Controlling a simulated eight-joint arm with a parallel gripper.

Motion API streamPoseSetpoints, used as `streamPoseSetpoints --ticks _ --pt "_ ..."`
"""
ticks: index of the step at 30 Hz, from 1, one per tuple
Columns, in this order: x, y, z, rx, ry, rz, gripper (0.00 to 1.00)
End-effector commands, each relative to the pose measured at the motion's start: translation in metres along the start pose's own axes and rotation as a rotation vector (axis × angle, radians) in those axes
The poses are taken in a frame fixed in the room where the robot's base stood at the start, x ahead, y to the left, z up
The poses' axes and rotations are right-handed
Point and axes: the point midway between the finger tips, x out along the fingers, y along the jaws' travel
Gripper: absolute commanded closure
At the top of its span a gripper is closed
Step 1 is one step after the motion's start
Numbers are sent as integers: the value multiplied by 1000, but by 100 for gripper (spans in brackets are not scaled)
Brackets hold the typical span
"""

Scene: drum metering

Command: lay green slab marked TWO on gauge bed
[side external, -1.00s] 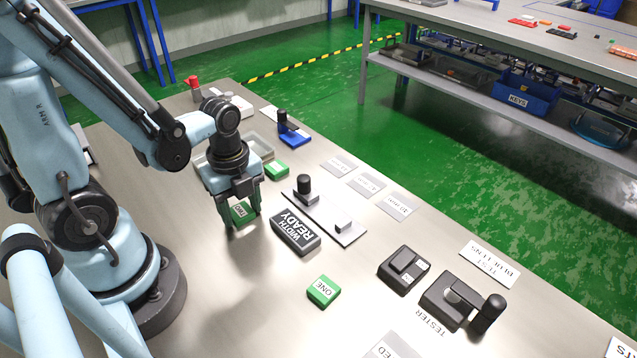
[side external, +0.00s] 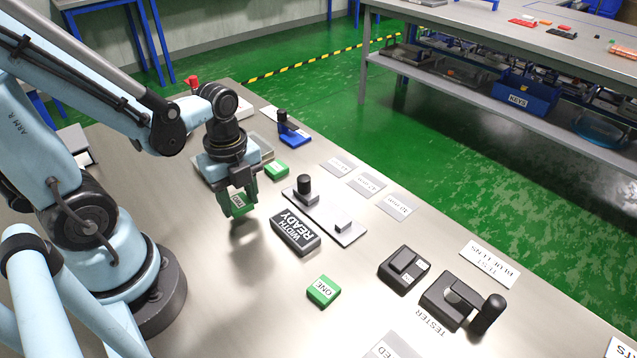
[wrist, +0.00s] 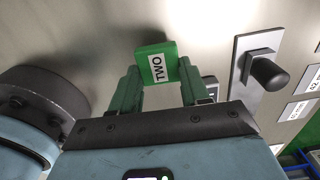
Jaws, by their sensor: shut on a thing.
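The green slab marked TWO (side external: 238,202) is held between the fingers of my gripper (side external: 236,210). It appears to be just above the steel table. In the wrist view, the slab (wrist: 150,62) sits between the green fingertips of my gripper (wrist: 158,82), with its white TWO label showing. The gauge bed seems to be the flat grey metal plate (side external: 322,215), with a black knob at one end and a small block at the other. It lies to the right of my gripper, and its plate (wrist: 241,62) also shows in the wrist view.
A dark block reading WIDTH READY (side external: 296,232) stands between my gripper and the plate's near side. A green slab marked ONE (side external: 323,291) lies in front, and another green slab (side external: 276,171) behind. A black tester (side external: 455,300) stands at the right.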

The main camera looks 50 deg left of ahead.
Motion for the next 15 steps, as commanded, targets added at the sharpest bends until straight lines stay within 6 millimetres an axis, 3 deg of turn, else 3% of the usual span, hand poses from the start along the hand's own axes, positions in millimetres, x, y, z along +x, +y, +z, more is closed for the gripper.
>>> streamPoseSetpoints --ticks 4,15 --pt "-18 1 -2 2 0 0 88" --pt "-52 20 -59 11 0 0 88"
